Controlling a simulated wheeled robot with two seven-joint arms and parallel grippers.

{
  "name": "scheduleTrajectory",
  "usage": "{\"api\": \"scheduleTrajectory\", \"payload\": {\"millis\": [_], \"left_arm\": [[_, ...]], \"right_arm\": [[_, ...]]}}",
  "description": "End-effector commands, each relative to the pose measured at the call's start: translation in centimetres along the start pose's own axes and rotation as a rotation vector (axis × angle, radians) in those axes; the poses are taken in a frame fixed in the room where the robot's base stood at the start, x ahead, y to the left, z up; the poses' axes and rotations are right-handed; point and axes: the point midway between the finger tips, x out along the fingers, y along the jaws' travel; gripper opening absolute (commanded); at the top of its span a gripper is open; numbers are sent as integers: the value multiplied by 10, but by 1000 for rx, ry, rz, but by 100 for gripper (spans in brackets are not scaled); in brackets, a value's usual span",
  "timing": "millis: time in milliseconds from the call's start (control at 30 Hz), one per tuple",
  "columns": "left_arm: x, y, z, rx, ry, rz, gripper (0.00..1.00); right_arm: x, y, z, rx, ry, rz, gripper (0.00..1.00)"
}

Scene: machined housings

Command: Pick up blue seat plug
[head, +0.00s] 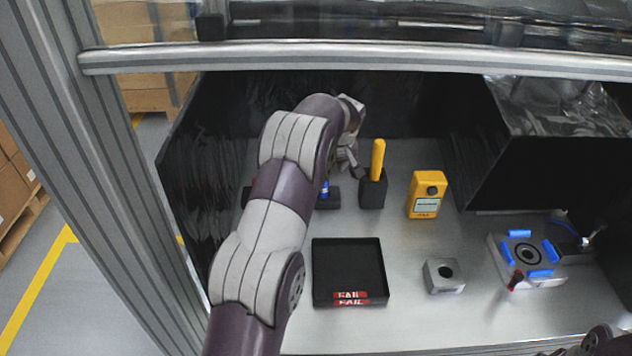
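A small blue piece (325,188), which looks like the blue seat plug, stands in a low black holder (331,202) at the back left of the bench. My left arm hides the left part of the holder and possibly part of the plug. My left gripper (353,168) points down just above and to the right of the blue piece, close to the black block with the yellow handle. Its fingers are small and dark here, and I cannot tell their opening. Only a piece of my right arm shows at the bottom right corner; its gripper is out of view.
A black block (372,193) holds a yellow-handled tool (378,158). A yellow meter (427,194) stands to its right. A black FAIL tray (348,268), a grey machined housing (444,275) and a fixture with blue pads (527,262) lie in front. A metal rail (360,57) crosses above.

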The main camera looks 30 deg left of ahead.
Motion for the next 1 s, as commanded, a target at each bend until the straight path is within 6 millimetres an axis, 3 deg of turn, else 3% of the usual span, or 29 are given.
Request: {"api": "scheduleTrajectory", "payload": {"millis": [100, 333, 467, 667, 800, 1000], "left_arm": [[14, 0, -11, -32, 9, -9, 56], [63, 0, -12, -33, 11, -7, 56], [77, 0, -13, -33, 12, -6, 56], [103, -3, -22, -33, 12, -5, 56], [124, -2, -20, -31, 13, -4, 56], [129, -2, -19, -32, 14, -4, 56]], "right_arm": [[-13, 0, -1, 0, -1, 0, 43], [-36, 0, -4, 0, 0, 0, 43], [-42, 0, -5, 0, 0, 0, 43], [-73, 0, -9, 0, 0, 0, 43], [-75, 0, -9, 0, 0, 0, 43], [-74, 0, -9, 0, -1, 0, 43]]}}
